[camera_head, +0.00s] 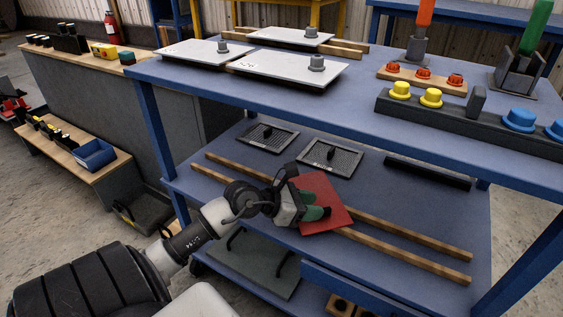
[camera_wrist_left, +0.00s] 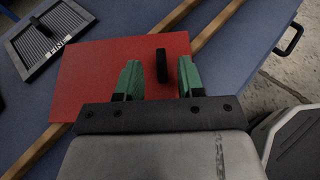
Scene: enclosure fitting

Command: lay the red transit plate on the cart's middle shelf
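The red transit plate (camera_head: 335,194) lies flat over two wooden rails on the cart's blue middle shelf (camera_head: 395,205); whether it rests fully on them is hard to tell. The plate (camera_wrist_left: 90,75) fills the middle of the left wrist view, with an upright black handle (camera_wrist_left: 162,66) on it. My left gripper (camera_head: 310,207) is over the plate. Its green fingers (camera_wrist_left: 160,78) are open, one on each side of the handle, with gaps on both sides. In the head view the fingers and wrist cover the handle and part of the plate. My right gripper is not in view.
Two vented panels (camera_head: 331,158) and a black bar (camera_head: 427,172) lie behind the rails (camera_head: 405,232). The cart's top shelf (camera_head: 345,105) overhangs the back, carrying pale plates (camera_head: 287,66) and coloured buttons. A dark green plate with handles (camera_head: 252,262) sits on the lower shelf.

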